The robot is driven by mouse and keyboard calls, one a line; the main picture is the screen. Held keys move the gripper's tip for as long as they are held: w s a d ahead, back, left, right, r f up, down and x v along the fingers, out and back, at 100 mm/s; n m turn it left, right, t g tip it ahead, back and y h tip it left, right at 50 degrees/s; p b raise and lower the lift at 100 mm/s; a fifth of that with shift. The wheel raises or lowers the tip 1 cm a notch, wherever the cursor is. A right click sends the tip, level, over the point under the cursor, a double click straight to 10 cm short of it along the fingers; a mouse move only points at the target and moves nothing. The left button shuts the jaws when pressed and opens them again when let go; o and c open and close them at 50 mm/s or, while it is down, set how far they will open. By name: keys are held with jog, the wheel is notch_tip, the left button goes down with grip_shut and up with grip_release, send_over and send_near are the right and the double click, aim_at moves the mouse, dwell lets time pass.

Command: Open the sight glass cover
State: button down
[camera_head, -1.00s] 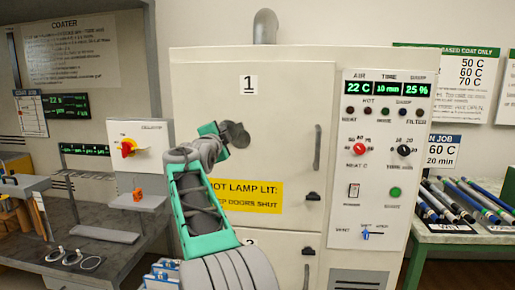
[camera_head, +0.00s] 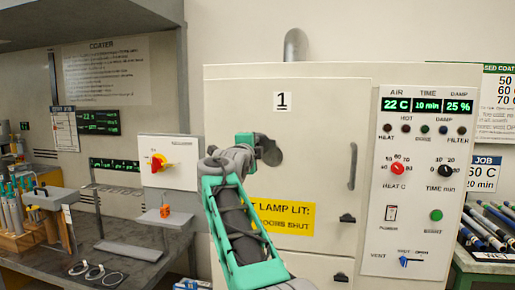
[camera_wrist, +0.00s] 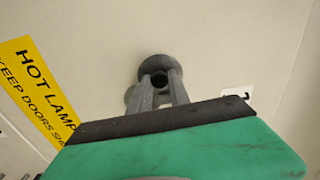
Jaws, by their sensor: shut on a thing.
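The sight glass cover (camera_head: 271,152) is a dark grey round piece on the upper door of the white cabinet, below the number 1. In the wrist view, a grey round piece with a dark centre (camera_wrist: 158,64) lies at the fingertips, with another grey edge behind it at the lower left. My gripper (camera_head: 256,146) is at the cover's left side in the head view. In the wrist view my gripper (camera_wrist: 160,88) has its two grey fingers close together on the round piece. The fingers hide part of it, and any glass behind is not clear.
The cabinet door (camera_head: 315,130) has a vertical handle (camera_head: 353,166) and a black latch (camera_head: 347,218) at its right. A control panel (camera_head: 420,170) stands right of it. A workbench (camera_head: 125,255) is at the left. A rod table (camera_head: 490,262) is at the right.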

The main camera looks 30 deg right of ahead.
jog(key=shift+r, duration=0.1)
jog(key=c, duration=1.2)
grip_release()
jog(key=shift+c, duration=0.2)
jog(key=b+v, duration=0.1)
jog(key=v, duration=0.7)
